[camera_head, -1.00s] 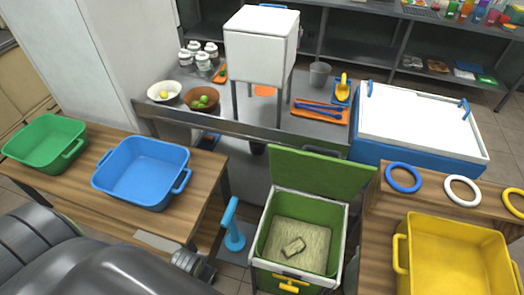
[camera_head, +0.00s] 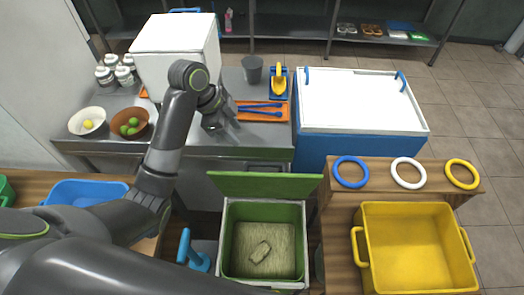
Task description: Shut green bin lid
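The green bin (camera_head: 228,240) stands open on the floor at the lower middle. Its green lid (camera_head: 265,186) is raised along the back edge, tilted up and away from the opening. A small pale block (camera_head: 260,252) lies on the light bottom inside. My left arm reaches in from the left, and my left gripper (camera_head: 224,122) hangs above the front of the metal counter, behind and a little left of the raised lid. It looks open and empty, with its fingers apart from the lid. My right gripper is out of view.
A wooden table with a yellow crate (camera_head: 362,250) and blue, white and yellow rings (camera_head: 408,172) stands right of the bin. A blue-handled tool (camera_head: 184,246) is close on its left. A white-topped blue chest (camera_head: 362,150) and an orange tray (camera_head: 262,112) are behind.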

